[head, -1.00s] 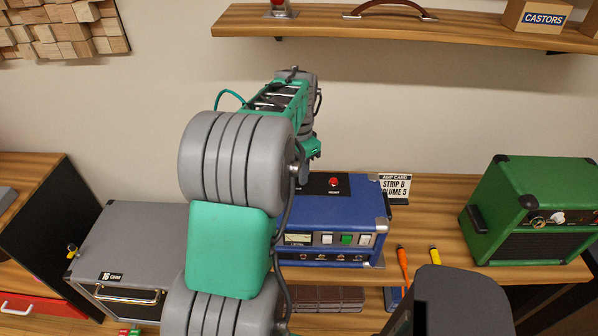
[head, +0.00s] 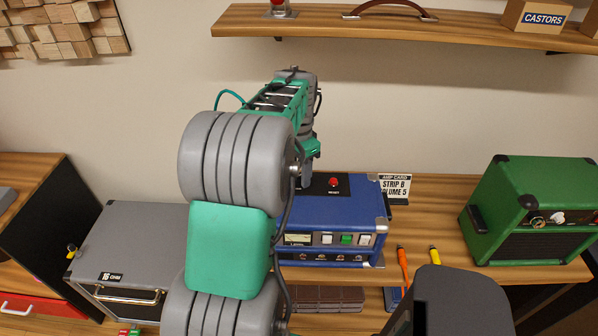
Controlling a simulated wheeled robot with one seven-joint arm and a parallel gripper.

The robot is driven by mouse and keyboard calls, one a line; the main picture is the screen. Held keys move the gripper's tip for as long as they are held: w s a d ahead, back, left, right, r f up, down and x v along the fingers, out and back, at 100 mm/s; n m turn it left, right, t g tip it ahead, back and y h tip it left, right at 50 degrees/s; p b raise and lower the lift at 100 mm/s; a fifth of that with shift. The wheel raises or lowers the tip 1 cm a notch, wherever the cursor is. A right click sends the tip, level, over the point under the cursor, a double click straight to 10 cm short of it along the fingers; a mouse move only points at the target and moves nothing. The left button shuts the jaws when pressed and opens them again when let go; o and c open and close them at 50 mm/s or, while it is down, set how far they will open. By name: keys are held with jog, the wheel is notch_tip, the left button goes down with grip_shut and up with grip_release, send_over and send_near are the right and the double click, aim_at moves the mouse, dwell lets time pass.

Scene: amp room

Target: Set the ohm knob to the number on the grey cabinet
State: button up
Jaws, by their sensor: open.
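The grey cabinet (head: 140,240) stands at the left, with a black label (head: 111,277) that appears to read "16 OHM". The blue amplifier (head: 352,215) is on the bench in the middle, partly hidden by my arm. Its front has a meter (head: 297,239), rocker switches and a row of small knobs or jacks (head: 341,257). A red RESET button (head: 333,182) is on its top. I cannot tell which control is the ohm knob. My gripper (head: 306,180) is just above the amplifier's top, left of the red button. It is open and mostly hidden; no held object shows.
A green amplifier (head: 540,210) with knobs stands at the right. Orange (head: 402,263) and yellow (head: 435,256) tools are at the bench front. A wooden shelf (head: 460,30) runs above.

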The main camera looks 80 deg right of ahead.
aim_at(299, 176)
notch_tip(299, 176, up, 8)
jog(key=shift+f+b, duration=0.1)
jog(key=shift+b, duration=0.35)
dwell(0.3)
